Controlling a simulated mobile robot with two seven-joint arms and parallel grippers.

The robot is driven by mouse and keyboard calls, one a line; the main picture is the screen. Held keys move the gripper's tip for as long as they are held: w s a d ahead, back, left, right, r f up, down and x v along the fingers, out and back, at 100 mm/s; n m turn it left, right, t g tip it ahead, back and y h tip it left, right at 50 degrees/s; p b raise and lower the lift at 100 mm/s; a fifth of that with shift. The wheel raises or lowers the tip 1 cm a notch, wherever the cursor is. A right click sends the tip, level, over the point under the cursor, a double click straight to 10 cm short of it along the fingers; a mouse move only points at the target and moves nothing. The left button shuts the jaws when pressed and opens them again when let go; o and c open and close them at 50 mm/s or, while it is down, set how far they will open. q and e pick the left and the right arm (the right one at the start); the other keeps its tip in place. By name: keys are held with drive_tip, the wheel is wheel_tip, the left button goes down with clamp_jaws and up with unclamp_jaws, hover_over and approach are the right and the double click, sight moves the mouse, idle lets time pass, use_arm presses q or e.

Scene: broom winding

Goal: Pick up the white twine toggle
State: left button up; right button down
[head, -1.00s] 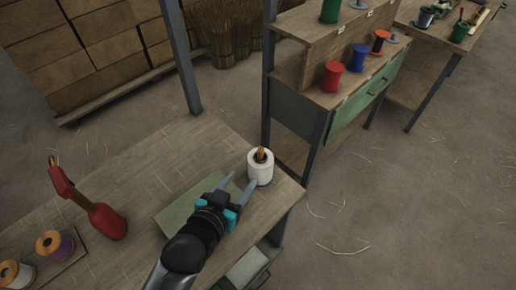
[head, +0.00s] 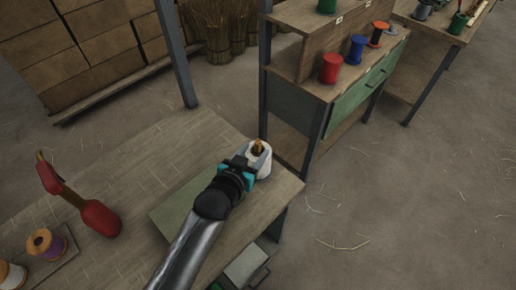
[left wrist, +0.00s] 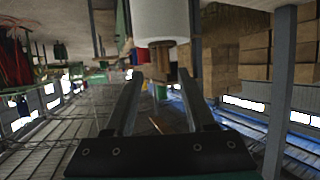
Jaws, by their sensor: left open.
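The white twine spool (head: 263,163) stands upright near the bench's far right corner. Its brown wooden toggle (head: 258,146) sticks up from the top. My left gripper (head: 254,152) reaches the spool from the near side and hides part of it. In the left wrist view the picture is inverted: the white spool (left wrist: 160,20) is at the top and the toggle (left wrist: 160,62) points down. There the open fingers of my left gripper (left wrist: 160,76) have their tips on either side of the toggle, with visible space between. I cannot tell whether either finger touches it. My right gripper is not in view.
A green mat (head: 175,215) lies on the bench (head: 130,165) under my left arm. A red-handled tool (head: 98,215) and a tray with spools (head: 42,243) are at left. A shelf unit with a red spool (head: 331,68) and a blue spool (head: 357,49) stands beyond the bench.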

sight(256, 146)
use_arm(q)
drive_tip(key=shift+a+b+x, duration=0.1)
drive_tip(key=shift+b+x, duration=0.15)
drive_tip(key=shift+x, duration=1.05)
drive_tip(key=shift+a+b+x, duration=0.15)
drive_tip(key=shift+b+x, duration=0.1)
drive_tip(key=shift+x, duration=1.05)
drive_tip(key=shift+w+r, duration=0.1)
clamp_jaws()
